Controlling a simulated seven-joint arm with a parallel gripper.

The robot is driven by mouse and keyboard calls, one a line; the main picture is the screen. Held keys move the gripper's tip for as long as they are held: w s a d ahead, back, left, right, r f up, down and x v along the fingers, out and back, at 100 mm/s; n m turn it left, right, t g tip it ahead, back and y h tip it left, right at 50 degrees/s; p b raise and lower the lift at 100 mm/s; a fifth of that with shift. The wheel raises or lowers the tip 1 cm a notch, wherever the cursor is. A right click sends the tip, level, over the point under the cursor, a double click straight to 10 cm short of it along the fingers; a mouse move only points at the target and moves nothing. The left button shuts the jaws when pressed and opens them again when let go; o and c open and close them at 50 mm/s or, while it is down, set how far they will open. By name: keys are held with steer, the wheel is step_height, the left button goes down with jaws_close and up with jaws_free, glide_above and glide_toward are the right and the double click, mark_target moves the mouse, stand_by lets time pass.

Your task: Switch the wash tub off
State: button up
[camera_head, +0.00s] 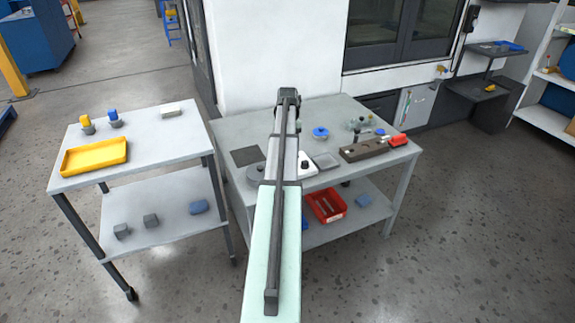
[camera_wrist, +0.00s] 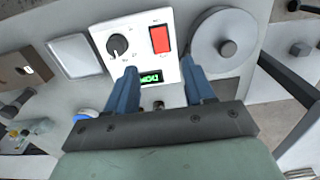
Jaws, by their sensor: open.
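A white control panel (camera_wrist: 137,44) is in the wrist view, with a black round knob (camera_wrist: 118,45), a red rocker switch (camera_wrist: 160,39) and a small lit green display (camera_wrist: 151,77). I take it to be the wash tub's panel. Its white corner (camera_head: 305,165) shows in the head view beside my arm. My gripper (camera_wrist: 160,78) is open and empty. Its two blue fingers lie apart over the panel's lower edge, below the red switch in the picture. I cannot tell whether a fingertip touches the panel. In the head view my arm hides the gripper.
A grey round disc (camera_wrist: 225,40) lies right of the panel, and a pale square tray (camera_wrist: 72,56) lies left. On the table (camera_head: 232,128) are a brown block (camera_head: 365,149), a red item (camera_head: 398,140) and a blue-topped part (camera_head: 320,132). A cart with a yellow tray (camera_head: 95,156) stands left.

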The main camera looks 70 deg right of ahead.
step_height(320, 180, down, 10)
steer(key=shift+r, duration=0.2)
steer(key=shift+c, duration=0.3)
jaws_close()
steer(key=shift+w+d+g+y, duration=0.25)
steer(key=shift+d+g+y, duration=0.05)
steer(key=shift+g+y, duration=0.1)
steer(key=shift+w+f+g+y, duration=0.1)
steer(key=shift+g+y, duration=0.5)
steer(key=shift+o, duration=0.3)
jaws_free()
